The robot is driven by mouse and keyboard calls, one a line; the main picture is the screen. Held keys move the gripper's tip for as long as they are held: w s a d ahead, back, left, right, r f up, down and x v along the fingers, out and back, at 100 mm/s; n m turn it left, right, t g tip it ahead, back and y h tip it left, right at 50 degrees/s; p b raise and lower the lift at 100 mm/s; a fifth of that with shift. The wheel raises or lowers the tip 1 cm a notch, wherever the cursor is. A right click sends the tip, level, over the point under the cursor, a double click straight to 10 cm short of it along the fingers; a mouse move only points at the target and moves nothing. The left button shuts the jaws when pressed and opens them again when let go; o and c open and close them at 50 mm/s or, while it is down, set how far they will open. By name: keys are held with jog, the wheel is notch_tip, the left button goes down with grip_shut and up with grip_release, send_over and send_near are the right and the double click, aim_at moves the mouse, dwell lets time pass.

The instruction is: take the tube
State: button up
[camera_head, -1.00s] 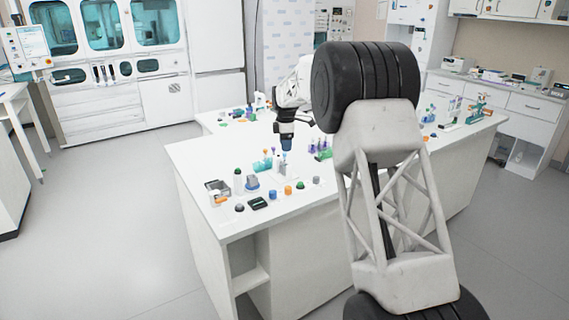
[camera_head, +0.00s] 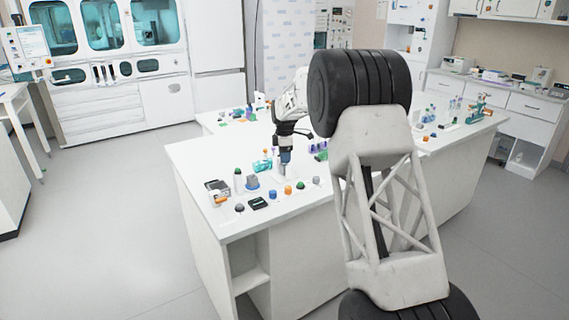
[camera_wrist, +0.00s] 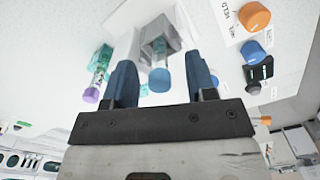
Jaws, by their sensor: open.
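In the wrist view a clear tube with a blue cap (camera_wrist: 160,77) points out of a grey block holder (camera_wrist: 154,38). My gripper (camera_wrist: 160,82) is open, with one blue finger on each side of this tube. Gaps show between the tube and both fingers, so it is not gripped. A second tube with a purple cap (camera_wrist: 97,76) lies outside the left finger. In the head view my gripper (camera_head: 286,157) is low over the white bench, in front of the holder area; the tube between the fingers is too small to make out there.
In the wrist view an orange cap (camera_wrist: 255,17) and a blue cap (camera_wrist: 253,50) lie to the right. Purple items stand right of my gripper.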

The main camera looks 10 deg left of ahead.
jog(key=c, duration=0.8)
jog(key=shift+r, duration=0.15)
jog(key=shift+r, duration=4.9)
